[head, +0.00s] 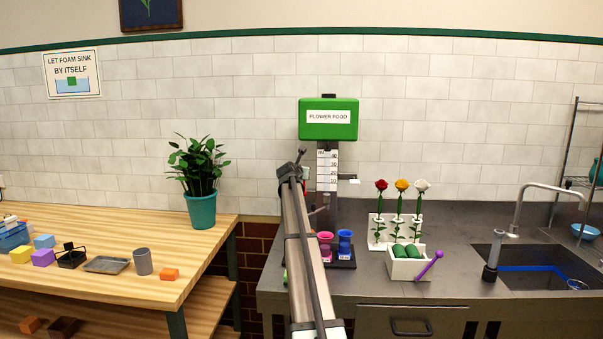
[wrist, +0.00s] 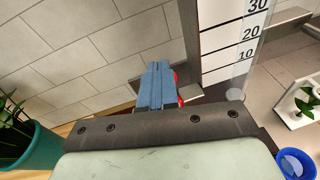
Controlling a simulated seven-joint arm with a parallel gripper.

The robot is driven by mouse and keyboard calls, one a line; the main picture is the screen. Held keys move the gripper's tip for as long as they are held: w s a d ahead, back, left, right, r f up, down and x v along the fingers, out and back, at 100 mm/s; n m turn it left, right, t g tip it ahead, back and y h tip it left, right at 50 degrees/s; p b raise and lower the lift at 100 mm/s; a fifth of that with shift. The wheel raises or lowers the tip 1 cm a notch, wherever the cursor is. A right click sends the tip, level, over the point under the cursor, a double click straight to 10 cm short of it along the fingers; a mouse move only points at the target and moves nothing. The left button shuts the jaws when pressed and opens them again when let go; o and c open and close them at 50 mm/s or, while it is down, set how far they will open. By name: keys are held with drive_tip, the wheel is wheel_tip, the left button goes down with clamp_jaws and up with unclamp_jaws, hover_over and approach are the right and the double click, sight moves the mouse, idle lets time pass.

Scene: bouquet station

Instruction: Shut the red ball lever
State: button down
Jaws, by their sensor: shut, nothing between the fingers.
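The flower food dispenser has a green box (head: 328,132) on the tiled wall above a white scale (head: 327,165); the scale also shows in the wrist view (wrist: 235,40). A small red part (head: 306,174), probably the lever's red ball, shows beside the scale's left edge, mostly hidden by my gripper (head: 301,158). In the wrist view, red edges (wrist: 181,101) show just right of and behind my blue fingers (wrist: 159,66). My fingers are together with nothing between them. I cannot tell whether they touch the red part, nor how the lever is turned.
A pink cup (head: 325,246) and a blue cup (head: 345,244) stand below on a dark tray. A white rack (head: 381,232) holds three roses, behind a white box (head: 408,265) of green foam. A potted plant (head: 199,180) stands left on the wooden table (head: 205,262).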

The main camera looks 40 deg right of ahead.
drive_tip(key=s+a+r, duration=0.5)
drive_tip(key=a+r, duration=0.3)
drive_tip(key=r, duration=0.1)
idle(0.8)
